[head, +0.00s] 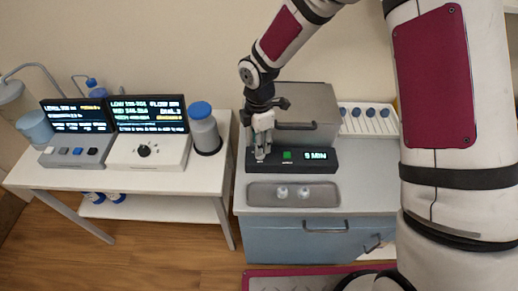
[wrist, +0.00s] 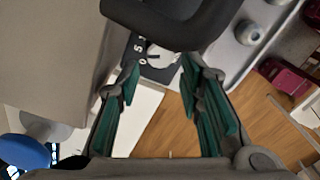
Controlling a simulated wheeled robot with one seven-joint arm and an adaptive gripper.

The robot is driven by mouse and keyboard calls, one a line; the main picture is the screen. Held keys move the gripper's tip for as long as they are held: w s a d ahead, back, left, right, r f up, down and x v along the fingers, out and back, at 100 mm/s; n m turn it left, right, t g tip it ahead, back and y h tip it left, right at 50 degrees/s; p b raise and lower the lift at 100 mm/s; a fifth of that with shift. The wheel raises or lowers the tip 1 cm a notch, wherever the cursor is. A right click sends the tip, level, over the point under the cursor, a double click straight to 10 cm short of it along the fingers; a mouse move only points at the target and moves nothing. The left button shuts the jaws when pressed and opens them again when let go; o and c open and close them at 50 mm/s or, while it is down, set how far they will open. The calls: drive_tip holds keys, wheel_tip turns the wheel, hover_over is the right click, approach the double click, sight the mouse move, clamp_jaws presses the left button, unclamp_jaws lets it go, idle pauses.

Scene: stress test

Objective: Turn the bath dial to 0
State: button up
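The bath dial (wrist: 158,56) shows in the wrist view as a pale round knob on a dark panel, with white marks including 0 and 5 on its left side. My gripper (wrist: 161,72) is open, with its green-padded fingertips apart on either side of the lower part of the dial in the picture. I cannot tell whether they touch it. In the head view my gripper (head: 262,152) points down at the left end of the black control panel (head: 324,167) and hides the dial. The panel has a green button (head: 287,155) and a display reading 5 MIN (head: 316,155).
A grey metal box (head: 318,105) stands right behind the panel. A tray (head: 335,195) with two small pale items lies in front. On the left table (head: 60,178) are a white device with a black knob (head: 144,151), two screens and a blue-lidded container (head: 204,133).

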drive_tip(key=shift+f, duration=1.9)
drive_tip(key=shift+c, duration=0.6)
clamp_jaws()
drive_tip(key=shift+n, duration=0.3)
drive_tip(key=n+b, duration=0.1)
drive_tip(key=n, duration=0.1)
drive_tip(key=shift+n, duration=0.3)
drive_tip(key=shift+s+d+n+b, duration=0.1)
drive_tip(key=shift+n+b, duration=0.9)
drive_tip(key=shift+n, duration=1)
